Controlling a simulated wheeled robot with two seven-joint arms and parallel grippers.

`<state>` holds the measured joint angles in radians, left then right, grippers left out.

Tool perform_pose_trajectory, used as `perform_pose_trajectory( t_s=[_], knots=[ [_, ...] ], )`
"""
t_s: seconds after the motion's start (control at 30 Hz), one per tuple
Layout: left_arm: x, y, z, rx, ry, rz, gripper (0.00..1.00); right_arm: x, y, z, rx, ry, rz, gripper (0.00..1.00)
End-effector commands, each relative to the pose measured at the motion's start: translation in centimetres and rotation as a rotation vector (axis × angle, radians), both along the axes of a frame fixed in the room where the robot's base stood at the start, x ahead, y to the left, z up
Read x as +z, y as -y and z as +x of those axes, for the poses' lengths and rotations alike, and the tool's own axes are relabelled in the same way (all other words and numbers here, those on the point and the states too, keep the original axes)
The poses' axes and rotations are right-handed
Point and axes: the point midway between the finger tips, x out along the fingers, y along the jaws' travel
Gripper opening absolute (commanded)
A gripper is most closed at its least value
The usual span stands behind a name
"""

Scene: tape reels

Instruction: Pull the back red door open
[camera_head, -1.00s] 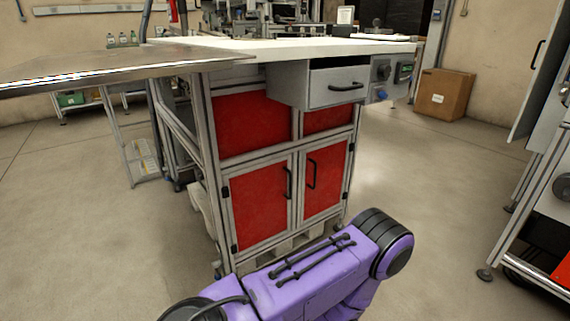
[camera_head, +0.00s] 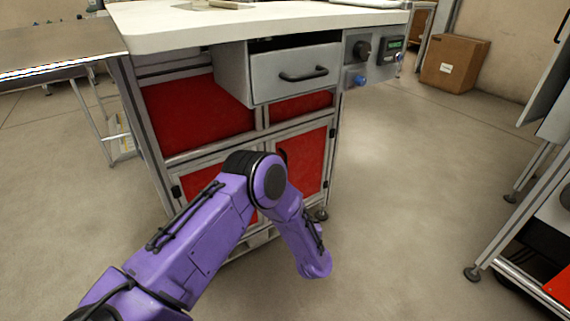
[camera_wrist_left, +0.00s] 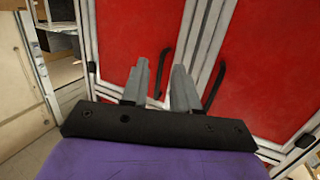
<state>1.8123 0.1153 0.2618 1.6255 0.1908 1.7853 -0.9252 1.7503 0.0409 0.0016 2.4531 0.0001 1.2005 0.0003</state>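Two red doors with metal frames are on the lower front of the cabinet, the left door (camera_head: 203,176) and the right door (camera_head: 308,158); both look closed. My purple left arm covers much of the left door in the head view. The left wrist view shows the left door (camera_wrist_left: 128,35), its black handle (camera_wrist_left: 162,72), the right door (camera_wrist_left: 265,75) and its black handle (camera_wrist_left: 216,84). My left gripper (camera_wrist_left: 161,84) is open and faces the doors. The left handle appears between its fingers; contact cannot be told. My right gripper is not in view.
A grey drawer (camera_head: 297,75) juts out above the doors under the white worktop (camera_head: 260,22), beside a control panel (camera_head: 372,62). A metal table (camera_head: 60,53) stands left, a grey-framed unit (camera_head: 535,215) right. The floor (camera_head: 410,190) between cabinet and unit is clear.

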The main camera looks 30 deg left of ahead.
Motion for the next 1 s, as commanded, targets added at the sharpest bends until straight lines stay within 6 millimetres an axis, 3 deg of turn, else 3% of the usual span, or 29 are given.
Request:
perform_pose_trajectory(
  t_s=[0.03, 0.1, 0.2, 0.7, 1.0],
  knots=[
    [3.0, -0.8, 1.9, 0.074, 0.055, 0.032, 0.29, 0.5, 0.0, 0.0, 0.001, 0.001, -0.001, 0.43],
    [5.6, -1.7, 3.2, 0.153, 0.095, 0.066, 0.29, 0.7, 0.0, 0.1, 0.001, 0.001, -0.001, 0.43],
    [7.0, -2.5, 4.1, 0.208, 0.114, 0.083, 0.29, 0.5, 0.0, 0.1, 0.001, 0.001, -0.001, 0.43],
    [6.9, -10.0, 9.4, 0.206, 0.114, 0.085, 0.29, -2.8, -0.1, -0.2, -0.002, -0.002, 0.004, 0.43],
    [7.1, -10.7, 10.0, 0.202, 0.113, 0.086, 0.29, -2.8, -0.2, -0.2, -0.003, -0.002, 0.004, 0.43]
  ],
)
